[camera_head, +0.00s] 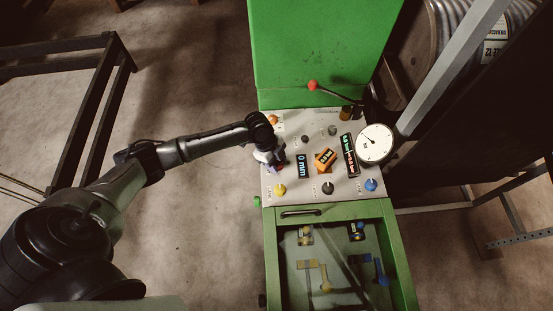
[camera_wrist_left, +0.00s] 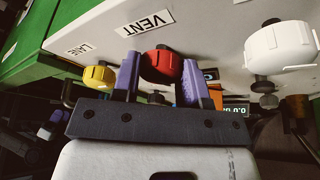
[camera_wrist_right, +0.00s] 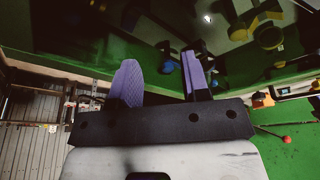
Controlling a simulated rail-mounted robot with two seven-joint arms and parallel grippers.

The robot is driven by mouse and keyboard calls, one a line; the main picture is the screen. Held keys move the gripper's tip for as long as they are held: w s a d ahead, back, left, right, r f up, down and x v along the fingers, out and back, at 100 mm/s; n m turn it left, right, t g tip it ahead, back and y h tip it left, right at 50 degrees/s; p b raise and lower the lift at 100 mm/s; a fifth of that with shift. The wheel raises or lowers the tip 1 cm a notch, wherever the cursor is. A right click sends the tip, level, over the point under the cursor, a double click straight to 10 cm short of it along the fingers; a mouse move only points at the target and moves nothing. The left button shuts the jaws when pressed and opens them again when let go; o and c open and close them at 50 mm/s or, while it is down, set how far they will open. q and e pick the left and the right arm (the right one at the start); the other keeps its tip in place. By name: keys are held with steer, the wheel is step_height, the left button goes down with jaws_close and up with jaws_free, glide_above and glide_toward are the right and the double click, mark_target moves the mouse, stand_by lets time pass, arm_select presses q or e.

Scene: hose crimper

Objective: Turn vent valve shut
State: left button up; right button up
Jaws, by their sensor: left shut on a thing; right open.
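The vent valve is a red knob (camera_wrist_left: 162,66) below a label reading VENT (camera_wrist_left: 146,23) in the left wrist view. My left gripper (camera_wrist_left: 160,74) is shut on this knob, one purple finger on each side. In the head view my left gripper (camera_head: 272,159) is at the left edge of the grey control panel (camera_head: 290,128), and it hides the red knob. My right gripper (camera_wrist_right: 161,80) is open and empty in the right wrist view, near the dark drawer front; it does not show in the head view.
A yellow knob (camera_wrist_left: 98,75) and a white knob (camera_wrist_left: 281,48) flank the red one. The panel also has a 0 mm display (camera_head: 302,166), a dial gauge (camera_head: 375,144), a blue knob (camera_head: 371,185) and a red-tipped lever (camera_head: 313,86). A glass-topped green drawer (camera_head: 400,260) lies in front.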

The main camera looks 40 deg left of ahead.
arm_select(q)
steer(key=n+t+y+p, duration=0.1)
steer(key=n+p, duration=0.3)
steer(key=p, duration=0.1)
steer(key=n+t+y+p, duration=0.1)
steer(key=n+p, duration=0.3)
steer(key=p, duration=0.1)
steer(key=n+t+y+p, duration=0.1)
steer(key=n+p, duration=0.3)
steer(key=p, duration=0.1)
steer(key=shift+s+d+r+n, duration=0.2)
steer(key=shift+d+r+n, duration=0.05)
steer(key=shift+d+n, duration=0.05)
steer(key=shift+f+n+t+y+p, duration=0.15)
steer(key=shift+n+y+p, duration=0.3)
steer(key=shift+n+p, duration=0.5)
steer(key=shift+f+n+t+y+p, duration=0.1)
steer(key=shift+n+t+y+p, duration=0.25)
steer(key=shift+n+p, duration=0.55)
steer(key=shift+n, duration=0.25)
steer(key=o, duration=0.9)
steer(key=shift+s+r, duration=0.2)
steer(key=shift+r, duration=0.25)
steer(key=v, duration=1.2)
steer(key=shift+d+r, duration=0.1)
steer(key=shift+r, duration=0.35)
